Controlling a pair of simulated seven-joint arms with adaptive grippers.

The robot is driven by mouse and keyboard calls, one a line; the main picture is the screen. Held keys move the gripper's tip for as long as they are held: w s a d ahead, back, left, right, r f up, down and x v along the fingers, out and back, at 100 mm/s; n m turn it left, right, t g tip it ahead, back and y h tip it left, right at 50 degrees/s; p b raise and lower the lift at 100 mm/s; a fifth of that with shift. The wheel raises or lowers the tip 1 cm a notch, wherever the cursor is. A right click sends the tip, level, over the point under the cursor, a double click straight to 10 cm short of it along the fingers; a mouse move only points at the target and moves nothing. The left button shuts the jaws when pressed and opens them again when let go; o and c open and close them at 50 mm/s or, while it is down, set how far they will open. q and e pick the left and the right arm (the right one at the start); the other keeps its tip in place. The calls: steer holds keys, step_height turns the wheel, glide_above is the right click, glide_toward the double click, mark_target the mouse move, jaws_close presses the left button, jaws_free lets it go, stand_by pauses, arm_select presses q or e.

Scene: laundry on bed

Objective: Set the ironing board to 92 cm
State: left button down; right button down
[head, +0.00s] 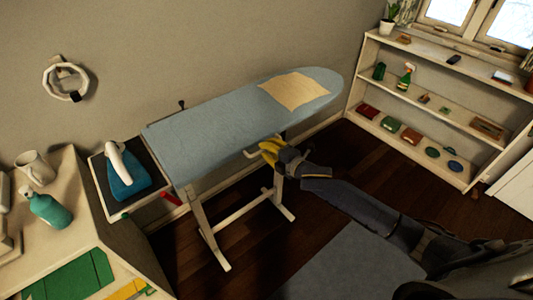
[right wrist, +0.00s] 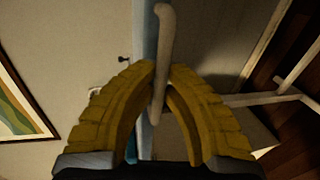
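The ironing board (head: 215,125) has a light blue cover and stands on white legs (head: 208,225) along the wall. A pale yellow cloth (head: 295,90) lies flat near its rounded right end. My right gripper (head: 266,150), with yellow fingers, is under the board's front edge. In the right wrist view, the gripper's (right wrist: 163,75) fingertips close around a white lever (right wrist: 165,30), one on each side. The lever also shows in the head view as a short white bar (head: 252,154) beside the fingers. My left gripper is out of view.
A blue iron (head: 125,180) stands on a dark rest at the board's left end. A red handle (head: 170,198) is below it. A cabinet with a teal bottle (head: 48,208) is at left. White shelves (head: 400,125) stand at right. Dark floor is free around the legs.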

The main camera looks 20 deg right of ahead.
steer(key=shift+w+r, duration=0.15)
steer(key=shift+r, duration=0.35)
steer(key=c, duration=1.7)
jaws_free()
steer(key=shift+c, duration=0.2)
steer(key=shift+o, duration=1.4)
steer(key=shift+f, duration=0.2)
steer(key=shift+s+d, duration=0.1)
steer(key=shift+s, duration=0.1)
steer(key=v, duration=1.1)
steer(key=shift+s+d, duration=0.2)
steer(key=shift+s, duration=0.15)
